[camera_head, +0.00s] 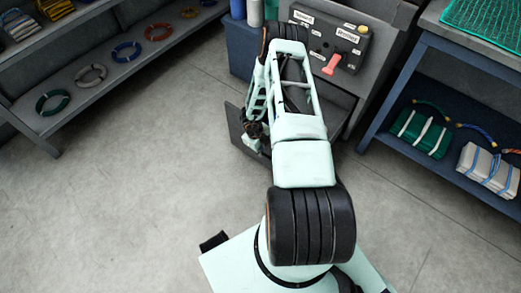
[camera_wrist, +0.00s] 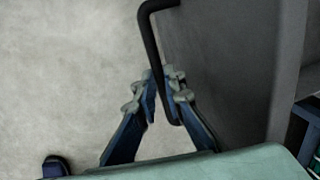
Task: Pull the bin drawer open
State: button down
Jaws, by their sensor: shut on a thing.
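The bin drawer is a dark grey front panel (camera_head: 236,128) low on the grey machine. It seems to stand out from the machine's body, but my arm covers much of it and I cannot tell how far. In the wrist view the panel (camera_wrist: 225,60) fills the right side. Its black bar handle (camera_wrist: 151,38) runs down between my fingers. My gripper (camera_wrist: 162,88) is shut on the handle, one finger on each side. In the head view my gripper (camera_head: 254,130) is small and partly hidden by my arm at the panel.
The grey machine (camera_head: 385,65) carries a control panel with a red lever (camera_head: 332,64). A blue-framed bench (camera_head: 405,80) stands close on the right, with net bundles on its lower shelf. A shelf with rings (camera_head: 100,75) stands at the left. The floor (camera_head: 130,190) between is clear.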

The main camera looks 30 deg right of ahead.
dwell(0.3)
jog(key=c, duration=2)
grip_release()
jog(key=r, duration=0.4)
jog(key=a+r, duration=0.1)
jog(key=r, duration=0.3)
jog(key=s+a+r, duration=0.1)
jog(key=r, duration=0.2)
jog(key=shift+r, duration=0.4)
